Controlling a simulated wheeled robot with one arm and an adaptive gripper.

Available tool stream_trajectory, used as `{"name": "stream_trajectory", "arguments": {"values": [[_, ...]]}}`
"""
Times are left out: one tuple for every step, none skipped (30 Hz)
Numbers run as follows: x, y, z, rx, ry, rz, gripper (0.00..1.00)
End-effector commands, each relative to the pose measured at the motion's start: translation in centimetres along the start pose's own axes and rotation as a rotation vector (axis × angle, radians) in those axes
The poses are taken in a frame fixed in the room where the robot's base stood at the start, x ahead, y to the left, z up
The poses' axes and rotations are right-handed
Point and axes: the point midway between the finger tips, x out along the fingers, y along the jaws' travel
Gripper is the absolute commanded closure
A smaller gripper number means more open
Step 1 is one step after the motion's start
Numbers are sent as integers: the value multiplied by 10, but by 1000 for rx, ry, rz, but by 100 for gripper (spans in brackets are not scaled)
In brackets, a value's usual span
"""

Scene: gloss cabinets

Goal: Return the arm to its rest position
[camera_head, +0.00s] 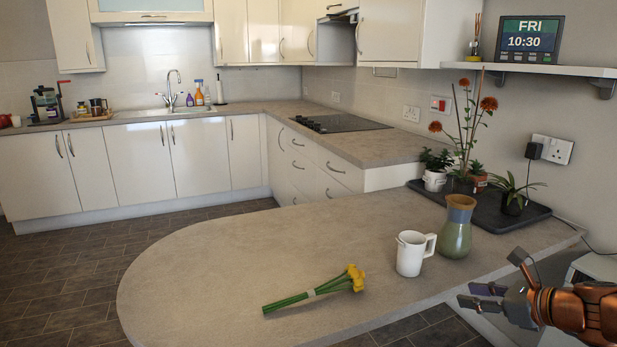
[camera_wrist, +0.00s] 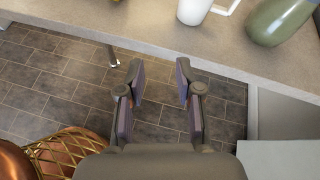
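My gripper (camera_head: 490,287) is at the lower right of the head view, in front of the counter's near right edge. In the wrist view my gripper (camera_wrist: 160,88) points down past the counter edge toward the floor. Its two fingers are apart and nothing is between them. The orange-brown arm behind it is mine and is only partly in view. The rest position itself is not marked in either view.
On the stone-grey counter (camera_head: 215,265) lie yellow flowers (camera_head: 318,289) with green stems. A white mug (camera_head: 410,254) and green-brown vase (camera_head: 457,228) stand nearest my gripper. Potted plants stand on a black tray (camera_head: 540,211). Tiled floor (camera_head: 60,275) is clear at left.

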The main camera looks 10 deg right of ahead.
Motion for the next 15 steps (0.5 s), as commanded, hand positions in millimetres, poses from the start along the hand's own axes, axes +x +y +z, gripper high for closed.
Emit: {"name": "stream_trajectory", "arguments": {"values": [[7, 11, 4, -44, 10, 31, 65], [10, 18, 6, -69, 16, 50, 65], [15, 27, 8, -108, 26, 77, 65], [19, 35, 10, -138, 33, 98, 65], [22, 44, 12, -173, 41, 122, 65], [27, 56, 15, -222, 51, 156, 65], [31, 65, 16, -261, 58, 182, 65], [35, 77, 18, -307, 66, 214, 65], [40, 93, 19, -372, 79, 260, 65], [43, 106, 20, -424, 88, 298, 65], [47, 121, 20, -480, 96, 339, 65], [50, 139, 20, -555, 105, 394, 65], [51, 153, 20, -613, 113, 436, 65], [52, 166, 19, -670, 117, 475, 65], [52, 182, 18, -745, 125, 527, 65]]}}
